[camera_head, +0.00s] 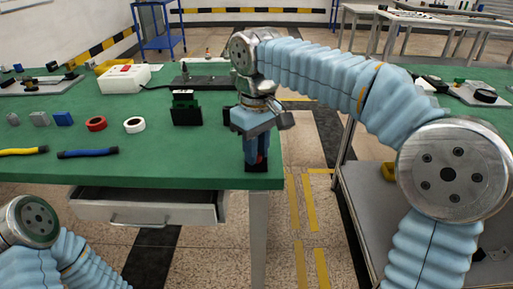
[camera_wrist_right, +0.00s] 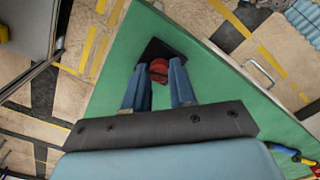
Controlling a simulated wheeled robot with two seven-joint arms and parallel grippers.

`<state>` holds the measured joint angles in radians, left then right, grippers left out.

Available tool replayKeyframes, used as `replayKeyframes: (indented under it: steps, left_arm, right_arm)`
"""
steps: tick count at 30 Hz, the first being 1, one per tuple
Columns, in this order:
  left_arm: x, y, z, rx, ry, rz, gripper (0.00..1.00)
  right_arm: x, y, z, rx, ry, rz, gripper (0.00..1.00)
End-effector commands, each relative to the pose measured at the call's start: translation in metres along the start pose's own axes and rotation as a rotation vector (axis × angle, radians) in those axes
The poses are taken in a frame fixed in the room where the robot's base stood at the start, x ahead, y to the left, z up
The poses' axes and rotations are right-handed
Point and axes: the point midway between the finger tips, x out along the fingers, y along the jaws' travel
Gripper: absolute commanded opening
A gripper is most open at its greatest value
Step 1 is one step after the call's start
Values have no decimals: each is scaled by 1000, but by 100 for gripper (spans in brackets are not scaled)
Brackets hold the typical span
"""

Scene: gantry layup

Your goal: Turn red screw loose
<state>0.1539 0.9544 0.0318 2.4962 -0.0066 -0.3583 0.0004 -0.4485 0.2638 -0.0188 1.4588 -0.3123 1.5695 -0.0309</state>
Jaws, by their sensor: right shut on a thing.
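The red screw (camera_wrist_right: 159,67) shows in the right wrist view as a round red head with a dark slot. It sits on a black base (camera_wrist_right: 157,48) at the corner of the green table; this base also shows in the head view (camera_head: 257,168). My right gripper (camera_head: 257,156) points down over the base, its two blue fingers shut on the red screw, one on each side. In the head view the fingers hide most of the screw. My left arm shows at the lower left of the head view, but its gripper is out of frame.
On the green table (camera_head: 150,165) lie a red tape roll (camera_head: 96,124), a white tape roll (camera_head: 134,125), a black block (camera_head: 186,108), and blue (camera_head: 88,153) and yellow (camera_head: 24,151) tools. An open drawer (camera_head: 150,208) juts out below. Floor is free right of the corner.

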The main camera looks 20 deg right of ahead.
Motion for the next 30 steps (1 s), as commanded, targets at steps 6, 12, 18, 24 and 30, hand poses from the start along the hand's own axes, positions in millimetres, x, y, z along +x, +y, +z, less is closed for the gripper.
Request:
replayKeyframes:
  steps: [6, 12, 18, 24, 30]
  left_arm:
    - [0, 0, 0, 0, 0, 0, 43]
    - [0, 0, 0, 0, 0, 0, 43]
    - [0, 0, 0, 0, 0, 0, 43]
    - [0, 0, 0, 0, 0, 0, 43]
    - [0, 0, 0, 0, 0, 0, 43]
  right_arm:
    - [1, 0, 0, -202, -1, -1, 0]
    - [1, 0, 0, -392, -2, -1, 0]
    - [1, 0, 0, -582, -2, -1, 0]
    - [1, 0, 0, -763, -3, -1, 0]
    - [1, 0, 0, -915, -2, -2, 0]
